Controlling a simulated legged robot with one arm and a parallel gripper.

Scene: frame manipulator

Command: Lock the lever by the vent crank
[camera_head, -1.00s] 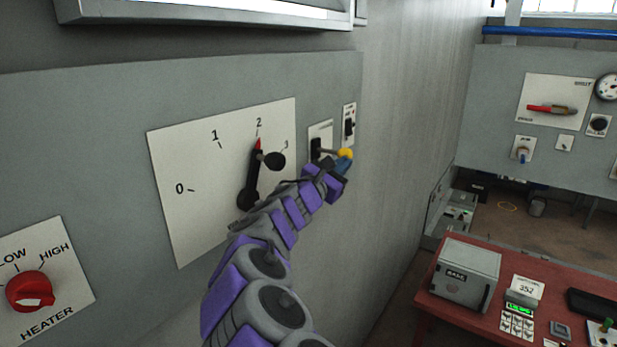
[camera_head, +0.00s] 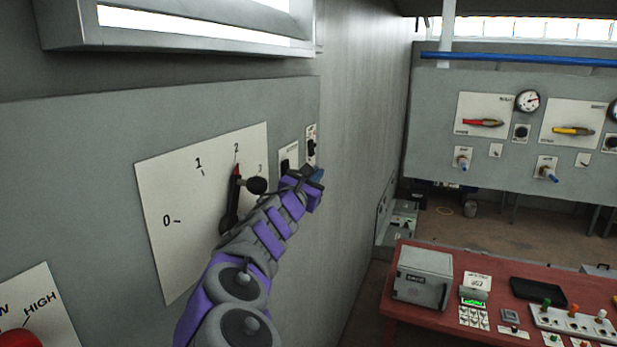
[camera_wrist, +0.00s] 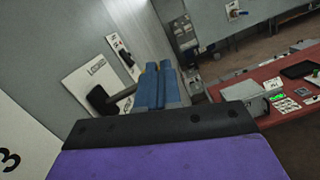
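The vent crank (camera_head: 231,205) is a black arm with a red tip and a round black knob on a white plate marked 0 to 3. Its red tip points near 2. To its right is a small white plate with a black lever (camera_head: 284,167). In the wrist view this lever (camera_wrist: 100,98) has a dark shaft running right toward my fingers, and its far end is hidden. My gripper (camera_head: 318,175) is beside it; in the wrist view its blue fingers (camera_wrist: 159,72) lie close together, shut. I cannot see anything between them or whether they touch the lever.
Another small switch plate (camera_head: 311,145) is just beyond the lever. A red heater knob (camera_head: 22,338) is at the lower left. A window frame (camera_head: 200,35) juts out above the panel. A red table (camera_head: 395,305) with devices stands to the right, with open room before the wall.

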